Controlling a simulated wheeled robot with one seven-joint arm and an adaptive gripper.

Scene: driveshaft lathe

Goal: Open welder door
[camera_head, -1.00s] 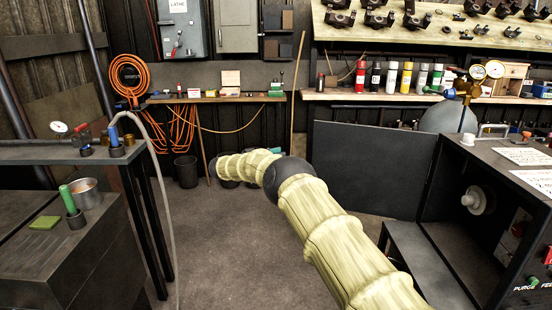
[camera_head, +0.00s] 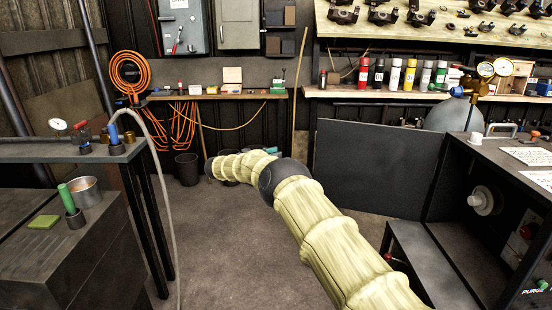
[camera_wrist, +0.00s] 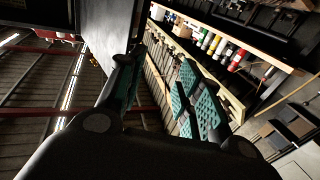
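The welder (camera_head: 497,155) is the black cabinet at the right of the head view. Its near side is open, showing a pale spool hub (camera_head: 484,201) inside. A large flat dark panel (camera_head: 375,170), which looks like its door, stands swung out to the left from the cabinet's far edge. My gripper (camera_wrist: 160,92) shows in the wrist view with its fingers apart and nothing between them. The teal pads of the right finger face the camera.
A black bench (camera_head: 60,151) with a hose and small tools stands at the left. A shelf (camera_head: 400,94) with spray cans runs along the back wall. Bins (camera_head: 187,169) stand below the left shelf.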

